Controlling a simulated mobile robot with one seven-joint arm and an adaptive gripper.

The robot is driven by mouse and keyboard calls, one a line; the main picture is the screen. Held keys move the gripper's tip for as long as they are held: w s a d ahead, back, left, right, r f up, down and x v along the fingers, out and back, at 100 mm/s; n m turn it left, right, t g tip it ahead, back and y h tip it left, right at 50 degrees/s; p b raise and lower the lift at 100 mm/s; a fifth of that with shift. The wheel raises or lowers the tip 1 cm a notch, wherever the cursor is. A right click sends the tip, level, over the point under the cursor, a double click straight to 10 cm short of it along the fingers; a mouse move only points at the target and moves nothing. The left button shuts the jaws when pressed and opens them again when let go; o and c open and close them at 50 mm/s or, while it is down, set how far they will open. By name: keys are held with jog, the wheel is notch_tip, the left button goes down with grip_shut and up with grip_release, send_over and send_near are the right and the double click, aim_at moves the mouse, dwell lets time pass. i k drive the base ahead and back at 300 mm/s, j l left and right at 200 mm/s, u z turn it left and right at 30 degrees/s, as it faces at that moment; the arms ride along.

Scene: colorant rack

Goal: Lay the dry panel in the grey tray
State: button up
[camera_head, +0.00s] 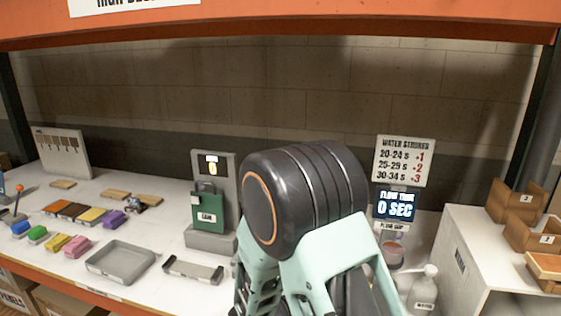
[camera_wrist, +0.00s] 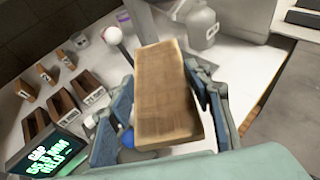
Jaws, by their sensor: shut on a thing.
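A light-brown wooden panel (camera_wrist: 165,95) is held lengthwise between the blue-padded fingers of my gripper (camera_wrist: 162,108) in the wrist view. The gripper is shut on it. Whether its surface is dry cannot be told. In the head view my dark wrist and mint-green links fill the middle, and the fingertips and the panel are hidden. A shallow grey square tray (camera_head: 120,258) lies empty on the white table, left of my arm. A narrower grey tray-like piece (camera_head: 193,271) lies between it and my arm.
Coloured blocks and wood pieces (camera_head: 115,194) lie at left. A green scale-like device (camera_head: 208,210) stands behind the trays. A timer display (camera_head: 396,205), white jug (camera_head: 424,285) and white cabinet (camera_head: 460,262) with wooden bins stand at right. An orange beam (camera_head: 280,22) crosses overhead.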

aim_at(122, 264)
jog(key=i+j+u, duration=0.2)
jog(key=j, duration=0.2)
jog(key=i+j+u, duration=0.15)
jog(key=j, duration=0.25)
jog(key=i+j+u, duration=0.2)
jog(key=j, duration=0.15)
jog(key=i+j+u, duration=0.2)
jog(key=j, duration=0.15)
jog(key=k, duration=0.1)
